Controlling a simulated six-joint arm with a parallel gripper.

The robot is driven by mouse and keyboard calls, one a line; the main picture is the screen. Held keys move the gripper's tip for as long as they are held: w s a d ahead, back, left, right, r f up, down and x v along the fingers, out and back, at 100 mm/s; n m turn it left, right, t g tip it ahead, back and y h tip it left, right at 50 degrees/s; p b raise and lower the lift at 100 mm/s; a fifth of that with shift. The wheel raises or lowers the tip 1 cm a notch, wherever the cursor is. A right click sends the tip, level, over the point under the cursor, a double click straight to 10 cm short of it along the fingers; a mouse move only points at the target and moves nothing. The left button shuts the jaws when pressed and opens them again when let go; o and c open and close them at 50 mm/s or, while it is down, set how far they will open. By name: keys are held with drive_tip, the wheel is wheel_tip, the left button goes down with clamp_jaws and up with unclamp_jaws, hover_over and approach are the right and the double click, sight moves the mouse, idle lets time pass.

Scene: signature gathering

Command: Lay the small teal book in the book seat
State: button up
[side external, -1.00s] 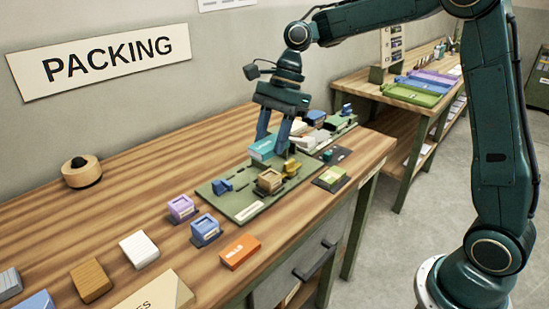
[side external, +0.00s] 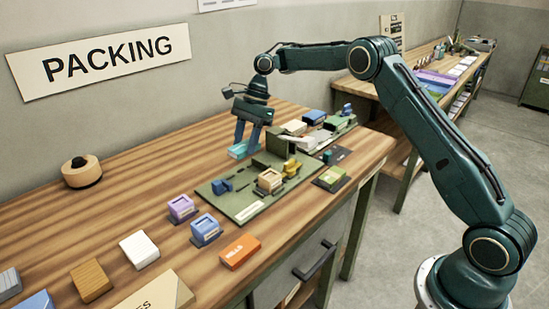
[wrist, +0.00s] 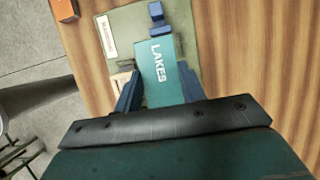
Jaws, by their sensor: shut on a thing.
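The small teal book (side external: 237,151) is between the fingers of my gripper (side external: 246,147), which is shut on it, at the back edge of the green board (side external: 243,210). In the wrist view the teal book (wrist: 158,76) shows its "LAKES" label, with a finger of my gripper (wrist: 159,88) on each side. I cannot tell whether the book touches the board. A raised green block (side external: 280,146) stands just right of my gripper. The book seat is not clearly identifiable; the book and fingers hide part of the board.
The board carries a blue piece (side external: 222,186), a tan box (side external: 270,181) and a yellow piece (side external: 292,168). Purple (side external: 181,208), blue (side external: 205,230) and orange (side external: 240,251) items lie nearer the front.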

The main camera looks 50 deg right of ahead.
sight(244, 178)
drive_tip(key=shift+w+d+f, duration=0.2)
drive_tip(key=shift+w+f, duration=0.15)
drive_tip(key=shift+f, duration=0.1)
drive_tip(key=shift+f, duration=4)
drive_tip(key=shift+f, duration=0.15)
drive_tip(key=o, duration=1)
drive_tip(key=shift+c, duration=0.2)
drive_tip(key=shift+v, duration=3.9)
